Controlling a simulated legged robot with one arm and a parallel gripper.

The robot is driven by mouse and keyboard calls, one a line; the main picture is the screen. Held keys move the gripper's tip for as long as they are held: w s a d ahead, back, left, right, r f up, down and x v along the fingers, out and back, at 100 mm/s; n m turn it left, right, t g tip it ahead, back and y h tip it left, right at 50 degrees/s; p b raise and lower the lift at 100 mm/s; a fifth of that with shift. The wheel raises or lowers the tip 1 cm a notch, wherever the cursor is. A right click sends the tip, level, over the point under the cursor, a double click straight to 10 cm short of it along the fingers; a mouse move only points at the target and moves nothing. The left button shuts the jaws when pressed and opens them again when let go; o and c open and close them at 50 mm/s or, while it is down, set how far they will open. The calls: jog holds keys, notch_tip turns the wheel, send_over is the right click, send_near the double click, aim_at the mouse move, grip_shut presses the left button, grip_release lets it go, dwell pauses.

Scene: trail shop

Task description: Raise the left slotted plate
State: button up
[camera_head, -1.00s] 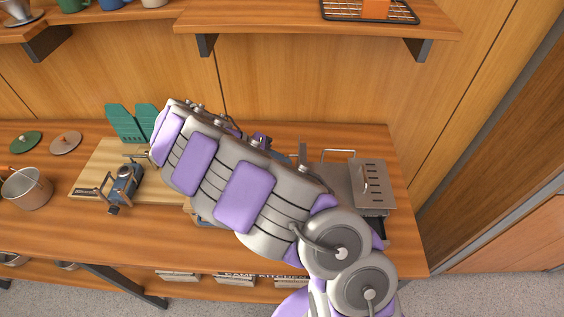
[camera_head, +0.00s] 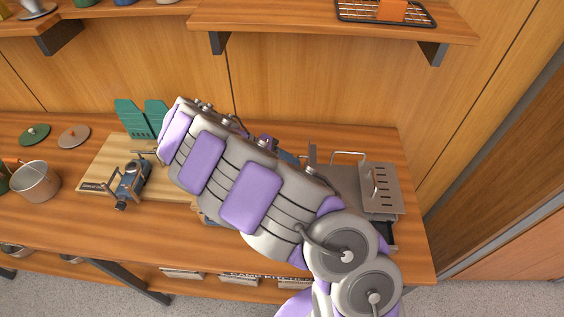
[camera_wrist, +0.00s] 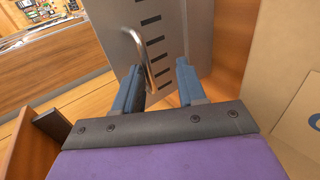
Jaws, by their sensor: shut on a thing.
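In the wrist view a grey metal slotted plate (camera_wrist: 178,25) with a row of dark slots fills the upper middle. Its bent bar handle (camera_wrist: 141,55) runs down to the fingers of my gripper (camera_wrist: 160,85). My gripper is shut on this handle; the exact contact is partly hidden by the fingers. In the head view my arm covers the gripper and most of the left side of the stove. A second slotted plate (camera_head: 380,186) with a handle lies on the right side of the stove. A thin grey upright piece (camera_head: 312,156) shows just behind my arm.
A cutting board (camera_head: 104,160) with a small blue burner (camera_head: 132,182) and a pot (camera_head: 38,182) stand left on the wooden counter (camera_head: 90,215). A shelf (camera_head: 330,24) hangs above. A cardboard-coloured panel (camera_wrist: 285,70) is close on the right in the wrist view.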

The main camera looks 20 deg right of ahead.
jog(key=shift+a, duration=0.15)
jog(key=p+v, duration=0.4)
jog(key=v, duration=0.8)
jog(key=shift+w+a+r, duration=0.15)
jog(key=shift+r, duration=0.05)
jog(key=shift+p+v, duration=2.35)
jog(key=shift+p, duration=0.35)
